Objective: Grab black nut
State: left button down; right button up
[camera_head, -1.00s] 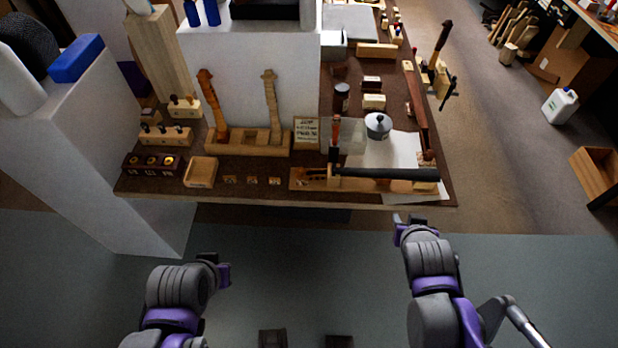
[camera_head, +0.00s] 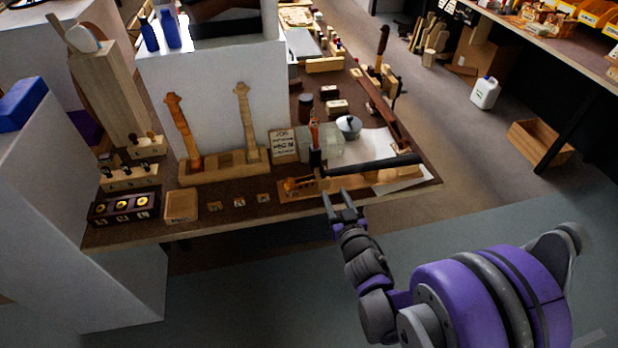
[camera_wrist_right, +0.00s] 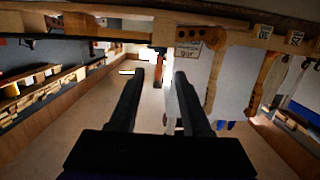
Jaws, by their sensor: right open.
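I cannot single out a black nut for certain. Three small light pieces with dark marks (camera_head: 239,202) lie in a row near the bench's front edge, and two also show in the right wrist view (camera_wrist_right: 263,32); whether one carries a black nut is too small to tell. My right gripper (camera_head: 339,197) is open and empty just off the front edge, to the right of that row and below the wooden block with the black bar. In the right wrist view its two fingers (camera_wrist_right: 160,74) are apart with nothing between them. My left gripper is out of view.
The bench (camera_head: 150,234) holds a square wooden tray (camera_head: 181,206), a dark box with gold discs (camera_head: 124,208), and two violin necks on a wooden stand (camera_head: 225,168). A long black bar (camera_head: 375,165) lies over a wooden block at the front right. A silver-lidded pot (camera_head: 348,125) stands behind.

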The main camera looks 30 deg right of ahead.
aim_at(324, 173)
jog(key=x, duration=0.5)
jog(key=shift+d, duration=0.15)
jog(key=shift+a+x, duration=0.15)
jog(key=shift+x, duration=1.25)
jog(key=shift+a+x, duration=0.1)
jog(key=shift+x, duration=1.25)
jog(key=shift+r, duration=0.1)
grip_shut()
